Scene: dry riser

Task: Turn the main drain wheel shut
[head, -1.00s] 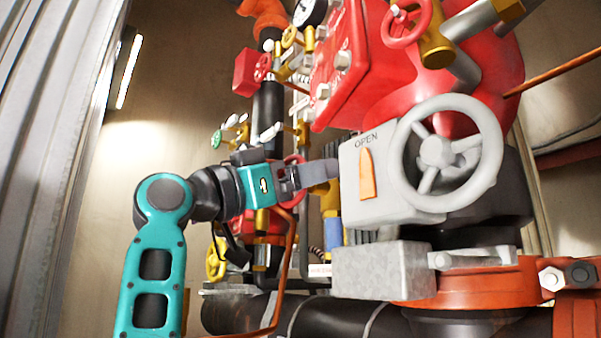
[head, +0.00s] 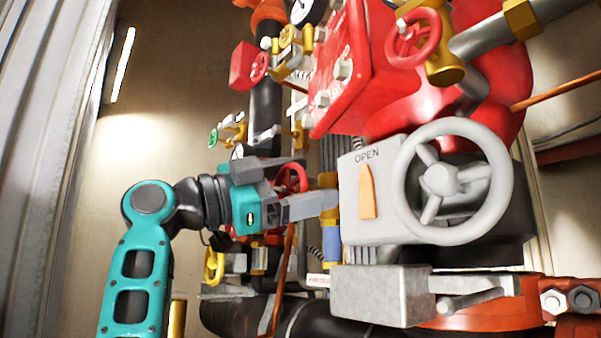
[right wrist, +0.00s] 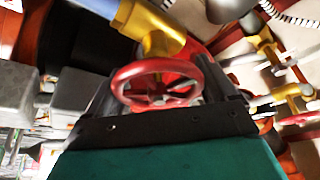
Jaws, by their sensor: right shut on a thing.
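A small red handwheel (right wrist: 157,85) sits on a brass valve (right wrist: 160,40) in the right wrist view. My right gripper (right wrist: 155,90) is shut on this wheel, with one dark finger at each side of its rim. In the head view the red wheel (head: 291,179) shows partly behind my right gripper (head: 312,206), left of the grey valve box. The fingers hide part of the wheel and its valve there. My left gripper is not in view.
The grey gearbox marked OPEN (head: 368,195), with an orange pointer and a large grey handwheel (head: 452,180), stands close to the right of my gripper. A red box (head: 340,75) and another red wheel (head: 412,38) are above. Dark pipe (head: 310,318) runs below.

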